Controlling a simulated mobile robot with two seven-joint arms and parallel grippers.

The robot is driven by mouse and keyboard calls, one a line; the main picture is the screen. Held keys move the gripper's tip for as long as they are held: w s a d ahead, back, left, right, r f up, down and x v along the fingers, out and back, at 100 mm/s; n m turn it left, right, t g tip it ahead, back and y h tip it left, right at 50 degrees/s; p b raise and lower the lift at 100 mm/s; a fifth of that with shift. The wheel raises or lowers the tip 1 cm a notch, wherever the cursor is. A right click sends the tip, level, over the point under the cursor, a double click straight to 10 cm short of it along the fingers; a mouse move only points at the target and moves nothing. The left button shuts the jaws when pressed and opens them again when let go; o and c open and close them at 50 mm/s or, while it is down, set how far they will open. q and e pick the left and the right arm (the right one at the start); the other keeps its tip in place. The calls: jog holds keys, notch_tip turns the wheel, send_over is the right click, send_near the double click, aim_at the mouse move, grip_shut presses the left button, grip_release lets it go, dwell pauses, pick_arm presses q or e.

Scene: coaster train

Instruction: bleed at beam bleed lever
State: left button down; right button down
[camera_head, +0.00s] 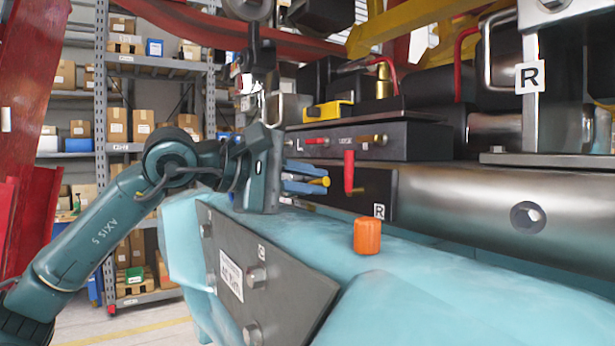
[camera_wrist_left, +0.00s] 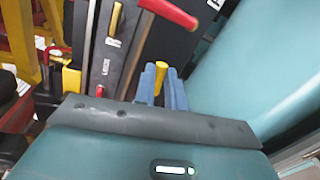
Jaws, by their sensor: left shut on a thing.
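My left gripper (camera_head: 305,182) is in front of the dark valve panel (camera_head: 400,140), its blue fingers pointing right. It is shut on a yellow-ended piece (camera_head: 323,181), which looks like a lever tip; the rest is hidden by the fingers. In the left wrist view the yellow end (camera_wrist_left: 161,72) shows between the blue fingers. A red-handled lever (camera_head: 349,172) hangs from the panel just right of the fingers, apart from them. It also shows in the left wrist view (camera_wrist_left: 168,12). I cannot tell which piece is the bleed lever. My right gripper is not in view.
An orange cylinder (camera_head: 367,236) stands on the light blue beam (camera_head: 450,290) below and right of the gripper. A red knob (camera_head: 317,140) and a brass fitting (camera_head: 373,139) sit on the panel. A steel cylinder (camera_head: 480,205) is at right, shelves (camera_head: 140,65) behind.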

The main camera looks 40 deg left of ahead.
pick_arm(q)
jog(key=shift+f+m, duration=0.2)
jog(key=shift+m, duration=0.3)
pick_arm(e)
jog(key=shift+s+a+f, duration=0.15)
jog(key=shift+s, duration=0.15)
pick_arm(q)
jog(key=c, duration=1.8)
grip_release()
jog(key=o, duration=0.3)
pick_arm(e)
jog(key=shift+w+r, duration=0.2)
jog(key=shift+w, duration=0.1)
pick_arm(q)
jog(key=shift+o, duration=0.2)
jog(key=shift+y, duration=0.3)
